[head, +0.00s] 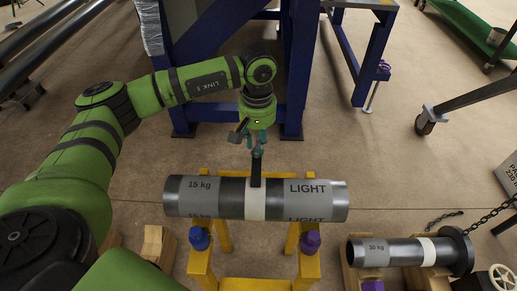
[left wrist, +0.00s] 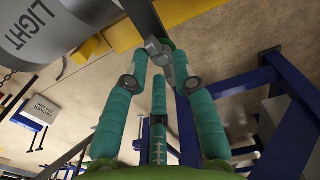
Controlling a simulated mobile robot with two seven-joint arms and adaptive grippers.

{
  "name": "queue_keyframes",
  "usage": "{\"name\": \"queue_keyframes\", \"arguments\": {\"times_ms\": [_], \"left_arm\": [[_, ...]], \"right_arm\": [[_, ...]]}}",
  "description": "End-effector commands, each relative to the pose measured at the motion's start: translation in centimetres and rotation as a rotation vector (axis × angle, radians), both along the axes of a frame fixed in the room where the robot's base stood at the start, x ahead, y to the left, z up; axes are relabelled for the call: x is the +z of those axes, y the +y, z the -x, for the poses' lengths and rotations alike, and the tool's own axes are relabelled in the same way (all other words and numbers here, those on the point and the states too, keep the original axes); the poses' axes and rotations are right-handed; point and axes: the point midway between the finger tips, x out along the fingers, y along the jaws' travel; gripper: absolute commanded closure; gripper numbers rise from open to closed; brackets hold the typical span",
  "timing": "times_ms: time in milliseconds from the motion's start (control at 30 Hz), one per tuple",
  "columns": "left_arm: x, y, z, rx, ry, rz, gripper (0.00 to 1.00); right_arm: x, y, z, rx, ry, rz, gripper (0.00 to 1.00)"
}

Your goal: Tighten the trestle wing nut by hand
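My left gripper (head: 256,152) points down at the far side of a dark pipe (head: 217,189) marked "15 kg" and "LIGHT". The pipe lies across a yellow trestle (head: 224,236). A black bar (head: 256,170) runs from the pipe's white band to my left fingertips. In the left wrist view, a small grey winged piece (left wrist: 181,66), seemingly the wing nut, sits at the bar's end between my teal fingers (left wrist: 158,62). The fingers lean in close around it. I cannot tell whether both press on it. My right gripper is not in view.
A blue knob (head: 199,238) and a purple knob (head: 310,241) sit on the trestle's near posts. A flanged "30 kg" pipe (head: 401,252) lies on wooden blocks at the right. A blue steel frame (head: 222,50) stands behind my gripper.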

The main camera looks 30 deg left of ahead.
Motion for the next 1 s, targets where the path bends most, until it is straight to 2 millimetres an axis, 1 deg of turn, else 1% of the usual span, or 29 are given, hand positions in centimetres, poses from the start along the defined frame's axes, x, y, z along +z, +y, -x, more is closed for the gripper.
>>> {"name": "queue_keyframes", "arguments": {"times_ms": [33,200,300,467,700,800,1000], "left_arm": [[0.1,0.4,-0.1,0.007,-0.002,-0.007,0.75],[0.4,0.4,-0.2,0.009,-0.005,-0.007,0.75],[1.2,0.4,-0.2,0.009,-0.005,-0.007,0.75],[3.2,0.3,-0.2,0.008,-0.008,-0.006,0.75],[5.9,0.2,-0.2,0.006,-0.007,-0.004,0.75],[6.3,0.2,-0.2,0.005,-0.007,-0.002,0.75],[6.2,0.1,-0.2,0.005,-0.007,-0.002,0.75]], "right_arm": [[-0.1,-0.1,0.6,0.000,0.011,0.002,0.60],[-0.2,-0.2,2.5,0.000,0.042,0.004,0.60],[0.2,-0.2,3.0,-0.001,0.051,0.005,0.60],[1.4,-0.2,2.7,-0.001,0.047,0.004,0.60],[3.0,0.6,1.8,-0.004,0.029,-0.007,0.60],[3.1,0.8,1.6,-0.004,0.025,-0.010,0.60],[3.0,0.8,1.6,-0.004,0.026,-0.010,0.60]]}}
